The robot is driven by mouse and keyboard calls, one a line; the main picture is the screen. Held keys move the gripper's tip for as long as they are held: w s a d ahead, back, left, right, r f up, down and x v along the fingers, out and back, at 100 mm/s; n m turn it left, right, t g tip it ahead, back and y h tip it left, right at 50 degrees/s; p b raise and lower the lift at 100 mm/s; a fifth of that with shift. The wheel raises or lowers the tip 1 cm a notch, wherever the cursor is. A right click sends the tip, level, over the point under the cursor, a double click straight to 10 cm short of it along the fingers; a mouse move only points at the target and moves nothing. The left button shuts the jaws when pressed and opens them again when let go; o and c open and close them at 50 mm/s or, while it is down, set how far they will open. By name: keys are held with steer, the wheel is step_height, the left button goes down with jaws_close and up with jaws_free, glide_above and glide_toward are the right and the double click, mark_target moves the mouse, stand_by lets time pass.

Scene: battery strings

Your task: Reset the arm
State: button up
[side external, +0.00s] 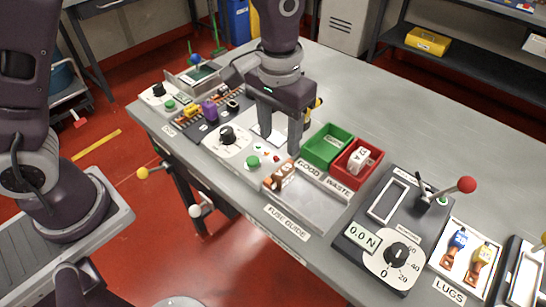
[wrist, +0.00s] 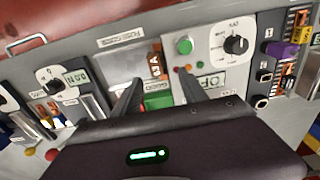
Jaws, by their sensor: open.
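My gripper (side external: 281,132) hangs over the middle of the grey workbench (side external: 440,140), pointing down, with its two fingers apart and nothing visible between them. In the side external view it is just behind the panel with a black knob (side external: 227,135) and a green button (side external: 253,162), and left of the green bin (side external: 325,146). In the wrist view the fingers of my gripper (wrist: 157,92) spread over the bench, with the green bin (wrist: 158,101) partly hidden between them. Whether the fingertips touch anything I cannot tell.
The red bin (side external: 356,160) holds a white block. A brown piece (side external: 283,176) sits by the fuse guide tray (side external: 318,205). A red-knobbed lever (side external: 465,185) stands up at the right, near the lugs (side external: 467,255). Battery strings (side external: 203,113) lie at the left. The back right bench is clear.

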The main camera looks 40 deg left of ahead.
steer(key=s+a+r+t, duration=0.2)
steer(key=s+a+r, duration=0.3)
steer(key=r, duration=0.4)
steer(key=s+a+r+t, duration=0.1)
steer(key=s+a+r, duration=0.1)
steer(key=s, duration=0.5)
steer(key=s+a+r+t, duration=0.2)
steer(key=s+a, duration=0.3)
steer(key=s, duration=0.2)
steer(key=shift+s+a, duration=0.3)
steer(key=shift+r, duration=0.1)
